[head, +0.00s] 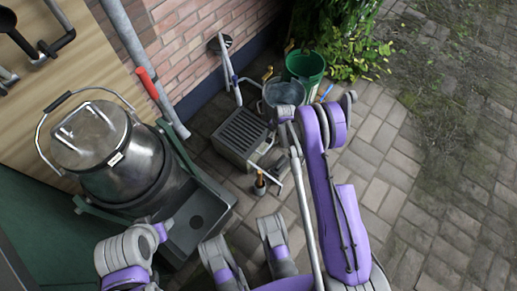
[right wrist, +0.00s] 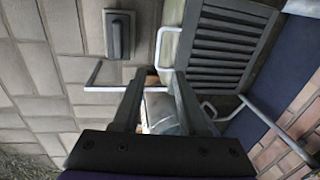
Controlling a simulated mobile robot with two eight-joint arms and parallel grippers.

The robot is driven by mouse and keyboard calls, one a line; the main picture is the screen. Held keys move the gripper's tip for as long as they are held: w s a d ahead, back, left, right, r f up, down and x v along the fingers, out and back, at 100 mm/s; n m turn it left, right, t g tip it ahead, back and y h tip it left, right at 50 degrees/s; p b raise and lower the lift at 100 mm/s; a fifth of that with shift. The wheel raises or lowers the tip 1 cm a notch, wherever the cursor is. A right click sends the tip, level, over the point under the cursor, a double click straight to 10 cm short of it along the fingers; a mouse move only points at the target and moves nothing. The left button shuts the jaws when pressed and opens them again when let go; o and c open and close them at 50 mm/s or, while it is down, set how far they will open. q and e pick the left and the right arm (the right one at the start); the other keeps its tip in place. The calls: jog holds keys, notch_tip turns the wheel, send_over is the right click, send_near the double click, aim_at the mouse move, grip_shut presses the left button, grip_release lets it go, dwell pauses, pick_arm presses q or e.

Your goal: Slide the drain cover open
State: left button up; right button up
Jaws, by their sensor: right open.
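The drain cover, a dark grey slatted grate (head: 243,133), lies low on the paving beside the brick wall. In the right wrist view the grate (right wrist: 222,45) fills the upper right. A pale bent handle (right wrist: 163,48) stands at the grate's left edge there, just beyond my fingertips and apart from them. My right gripper (right wrist: 158,80) is open and empty, its two dark fingers pointing towards the handle. In the head view my right arm reaches up beside the grate, and its fingers are hard to make out. My left gripper cannot be made out in the head view.
A metal bucket (head: 283,95) and a green bucket (head: 305,68) stand behind the grate. A steel churn (head: 105,150) stands on a rack with a dark tray (head: 193,225) at left. A small dark block (right wrist: 119,34) lies on the paving. Open paving (head: 420,190) is at right.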

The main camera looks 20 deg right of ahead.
aim_at(267, 149)
jog(key=f+b, duration=0.1)
jog(key=f, duration=0.3)
jog(key=w+f+b, duration=0.1)
jog(key=f, duration=0.3)
jog(key=a+f+b, duration=0.1)
jog(key=f, duration=0.3)
jog(key=shift+w+f, duration=0.2)
jog(key=shift+w, duration=0.15)
grip_shut()
dwell(0.9)
